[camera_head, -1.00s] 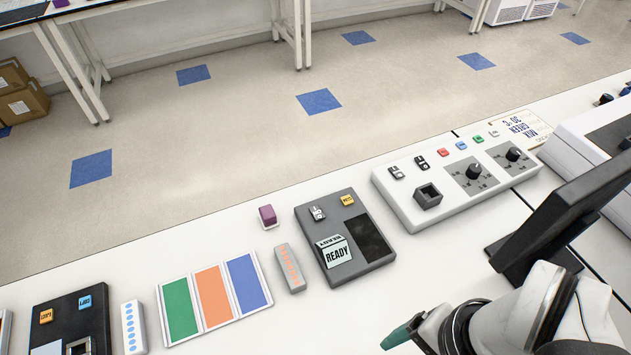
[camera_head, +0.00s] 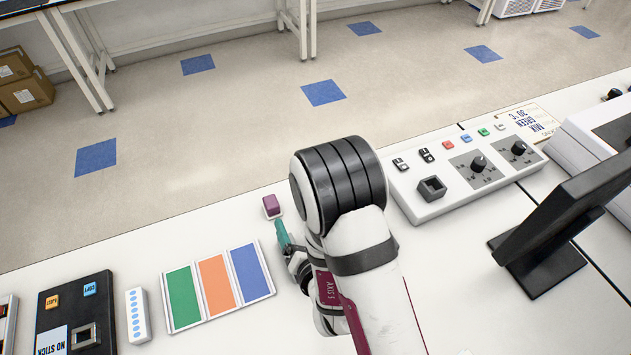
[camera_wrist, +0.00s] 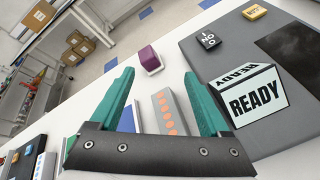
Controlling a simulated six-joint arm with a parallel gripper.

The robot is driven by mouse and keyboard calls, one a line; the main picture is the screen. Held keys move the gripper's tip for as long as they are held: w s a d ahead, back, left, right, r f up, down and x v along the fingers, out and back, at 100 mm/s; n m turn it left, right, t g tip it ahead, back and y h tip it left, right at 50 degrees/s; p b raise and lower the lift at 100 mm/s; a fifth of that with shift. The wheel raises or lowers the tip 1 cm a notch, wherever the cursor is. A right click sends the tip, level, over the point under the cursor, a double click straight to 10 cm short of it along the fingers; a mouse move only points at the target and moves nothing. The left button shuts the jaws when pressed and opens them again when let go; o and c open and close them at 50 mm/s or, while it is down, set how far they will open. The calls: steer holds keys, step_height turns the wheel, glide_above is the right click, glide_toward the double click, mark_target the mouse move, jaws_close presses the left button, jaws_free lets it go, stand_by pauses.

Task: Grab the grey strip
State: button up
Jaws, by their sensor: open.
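The grey strip (camera_wrist: 168,110) with a row of orange marks lies on the white bench. In the wrist view it shows between the two teal fingers of my gripper (camera_wrist: 165,85), nearer the right finger. My gripper is open and nothing is held. In the head view my gripper (camera_head: 284,236) is over the bench to the right of the colour panels, and my arm hides the strip there.
A purple block (camera_wrist: 149,59) stands beyond the strip. A grey device with a READY display (camera_wrist: 257,95) stands close on the right. Green, orange and blue panels (camera_head: 217,285) lie to the left. A white control box (camera_head: 465,165) and a dark monitor (camera_head: 560,225) are farther right.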

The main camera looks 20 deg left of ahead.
steer(key=s+f+n, duration=0.1)
steer(key=n, duration=0.1)
steer(key=s+d+f+n, duration=0.1)
steer(key=f+n, duration=0.1)
steer(key=n, duration=0.1)
steer(key=s+f+n, duration=0.1)
steer(key=s+n, duration=0.1)
steer(key=shift+s+d+f+y, duration=0.1)
steer(key=shift+d+f+y, duration=0.1)
steer(key=shift+y, duration=0.2)
steer(key=shift+n, duration=0.3)
steer(key=x, duration=0.4)
steer(key=shift+w+a+f, duration=0.1)
steer(key=shift+w+a, duration=0.1)
steer(key=shift+a, duration=0.1)
steer(key=shift+c, duration=0.2)
jaws_close()
